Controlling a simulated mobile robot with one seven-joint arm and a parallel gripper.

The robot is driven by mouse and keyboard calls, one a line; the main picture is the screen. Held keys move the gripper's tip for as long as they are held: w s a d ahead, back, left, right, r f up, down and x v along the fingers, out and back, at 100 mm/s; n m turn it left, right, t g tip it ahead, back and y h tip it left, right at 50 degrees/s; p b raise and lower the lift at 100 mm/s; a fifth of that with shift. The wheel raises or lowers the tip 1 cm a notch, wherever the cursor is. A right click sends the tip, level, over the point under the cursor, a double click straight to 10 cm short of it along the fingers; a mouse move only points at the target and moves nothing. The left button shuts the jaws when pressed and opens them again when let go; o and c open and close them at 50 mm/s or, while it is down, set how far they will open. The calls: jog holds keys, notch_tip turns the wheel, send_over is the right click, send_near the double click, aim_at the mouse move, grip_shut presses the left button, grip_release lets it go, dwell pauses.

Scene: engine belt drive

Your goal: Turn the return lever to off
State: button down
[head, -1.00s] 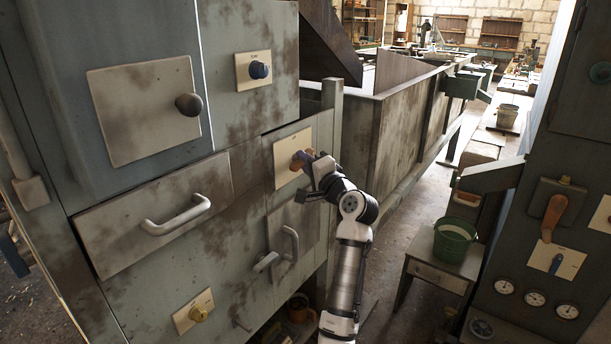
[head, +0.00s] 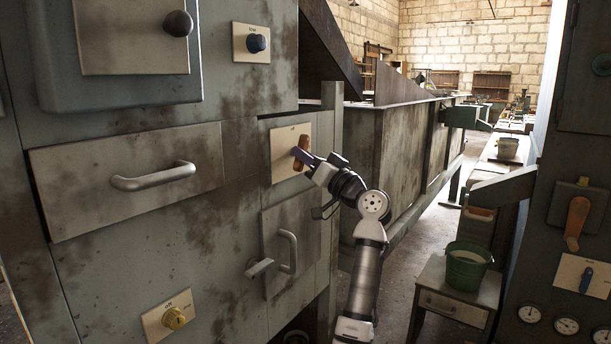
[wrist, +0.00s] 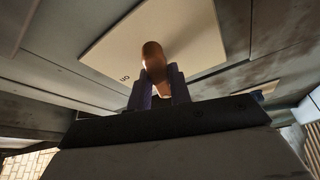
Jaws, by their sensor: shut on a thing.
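A lever with an orange-brown handle (head: 301,151) stands on a cream plate (head: 281,158) on the grey cabinet front. The handle looks close to upright in the head view. My gripper (head: 305,157) reaches it from the right, its purple fingers shut on the handle. In the wrist view the rounded handle (wrist: 153,56) sticks up between the fingers (wrist: 159,86). The cream plate (wrist: 193,38) lies behind it, with "ON" printed near its edge. The plate's label is too small to read in the head view, and the fingers hide the handle's lower part.
Another orange-handled lever (head: 577,222) is on the right panel. A green bucket (head: 467,266) stands on a small table.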

jog(key=shift+w+d+n+g+y+b, duration=0.1)
jog(key=shift+n+g+y+b, duration=0.55)
jog(key=shift+n, duration=0.9)
jog(key=shift+n+g+y+b, duration=0.55)
jog(key=shift+n+y, duration=0.1)
jog(key=shift+n, duration=0.9)
jog(key=c, duration=1.3)
grip_release()
jog(key=v, duration=1.3)
jog(key=shift+d+f, duration=0.15)
jog(key=shift+d, duration=0.15)
